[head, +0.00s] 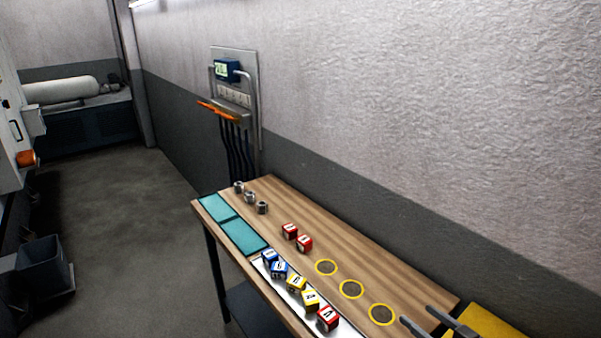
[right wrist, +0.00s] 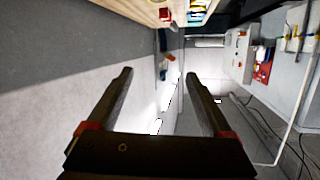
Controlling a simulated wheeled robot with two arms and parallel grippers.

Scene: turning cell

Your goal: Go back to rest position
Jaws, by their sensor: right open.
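My right gripper (head: 416,314) shows at the lower right of the head view, over the near right end of the wooden table (head: 340,242). Its two dark fingers are apart with nothing visible between them. In the right wrist view the right gripper (right wrist: 160,73) also shows open and empty, with pale wall and floor beyond and the table edge far off at the top. My left gripper is not in view.
On the table are two teal mats (head: 243,237), several metal cylinders (head: 250,197), two red blocks (head: 304,243), yellow-ringed spots (head: 351,289) and a white tray (head: 290,297) with coloured blocks. A yellow surface (head: 490,325) lies near my right gripper. Floor (head: 130,220) to the left is open.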

